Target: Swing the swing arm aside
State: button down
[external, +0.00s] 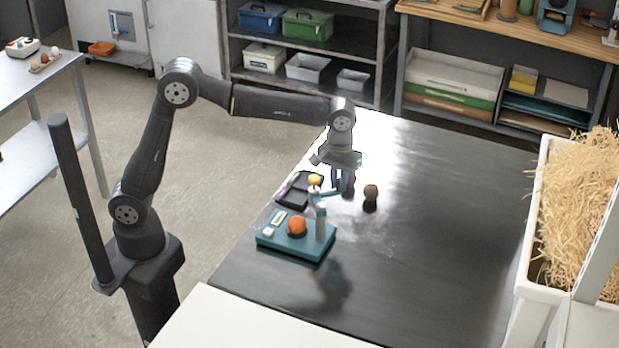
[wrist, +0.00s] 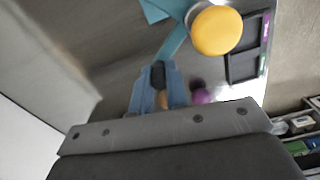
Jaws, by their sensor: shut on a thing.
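The teal fixture base (external: 275,244) stands on the dark table, with an orange round piece (external: 297,226) on top. A pale post (external: 320,222) rises from it and carries the blue-teal swing arm (external: 328,193) with a yellow knob (external: 315,180) near the pivot. In the wrist view, the swing arm (wrist: 173,44) runs from beside the yellow knob (wrist: 216,31) to a dark tip (wrist: 158,76) between my fingers. My gripper (external: 343,186) points down at the arm's outer end, shut on it; its blue fingers (wrist: 158,88) flank the dark tip.
A brown egg-shaped piece on a dark stand (external: 371,195) is just right of my gripper. A black tray (external: 292,197) lies behind the fixture. A white bin of straw (external: 530,245) stands at the right edge. The table's middle right is clear.

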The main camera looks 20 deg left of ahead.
jog(key=shift+s+d+m, duration=0.45)
jog(key=shift+d+m, duration=0.45)
jog(key=shift+m, duration=0.35)
jog(key=shift+s+d+m, duration=0.45)
jog(key=shift+d+m, duration=0.4)
jog(key=shift+m, duration=0.45)
jog(key=shift+s+d+m, duration=0.45)
jog(key=shift+d+m, duration=0.45)
jog(key=shift+m, duration=0.35)
jog(key=c, duration=1.5)
grip_release()
jog(key=shift+s, duration=0.1)
jog(key=shift+o, duration=0.5)
jog(key=shift+r, duration=0.1)
notch_tip(320, 180, up, 17)
jog(key=shift+r, duration=0.15)
